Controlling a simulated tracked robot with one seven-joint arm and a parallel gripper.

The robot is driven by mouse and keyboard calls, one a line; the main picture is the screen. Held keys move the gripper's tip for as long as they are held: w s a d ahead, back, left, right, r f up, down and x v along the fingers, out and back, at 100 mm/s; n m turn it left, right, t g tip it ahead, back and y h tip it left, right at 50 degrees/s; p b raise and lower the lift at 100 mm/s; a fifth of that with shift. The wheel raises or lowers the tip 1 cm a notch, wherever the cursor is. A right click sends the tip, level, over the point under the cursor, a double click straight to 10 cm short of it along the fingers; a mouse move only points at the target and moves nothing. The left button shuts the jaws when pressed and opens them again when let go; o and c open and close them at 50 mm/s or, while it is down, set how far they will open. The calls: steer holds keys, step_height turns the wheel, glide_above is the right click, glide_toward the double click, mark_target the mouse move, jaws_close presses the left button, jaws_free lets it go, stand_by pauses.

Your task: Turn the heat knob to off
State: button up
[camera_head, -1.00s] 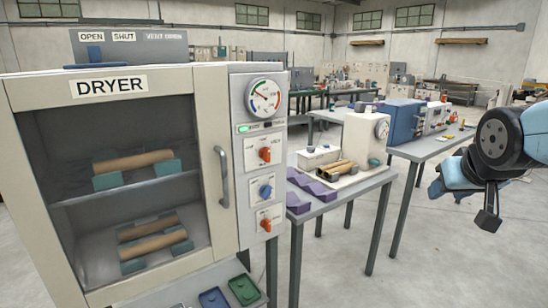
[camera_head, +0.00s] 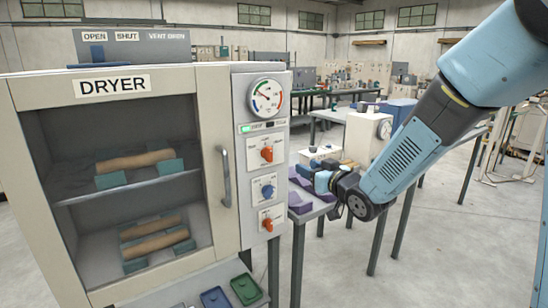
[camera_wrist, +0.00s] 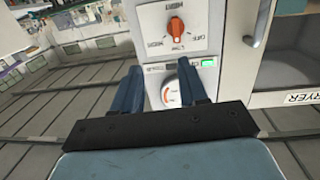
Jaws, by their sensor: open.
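The dryer's control panel (camera_head: 283,175) has an orange upper knob (camera_head: 266,153), a blue middle knob (camera_head: 267,191) and an orange lower knob (camera_head: 267,224). Their labels are too small to read in the head view. In the wrist view the upper orange knob (camera_wrist: 176,26) shows upside down on its white plate, with OFF among the print around it. My gripper (camera_head: 308,172) is right of the panel, apart from the knobs. In the wrist view my gripper (camera_wrist: 161,76) is open and empty, its fingers pointing toward the panel.
A round gauge (camera_head: 265,97) and a lit green lamp (camera_head: 246,128) sit above the knobs. The door handle (camera_head: 224,177) stands out left of them. A table (camera_head: 322,208) with purple blocks and a white machine (camera_head: 363,138) stands behind my gripper.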

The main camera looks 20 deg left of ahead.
mark_target(271, 155)
steer(key=shift+y, duration=0.7)
steer(key=x, duration=0.5)
steer(key=s+a+x, duration=0.1)
steer(key=x, duration=0.4)
steer(key=f+x, duration=0.1)
steer(key=x, duration=0.4)
steer(key=shift+s+a+f, duration=0.1)
steer(key=shift+s+a, duration=0.2)
steer(key=shift+n, duration=0.3)
jaws_close()
steer(key=shift+d, duration=0.1)
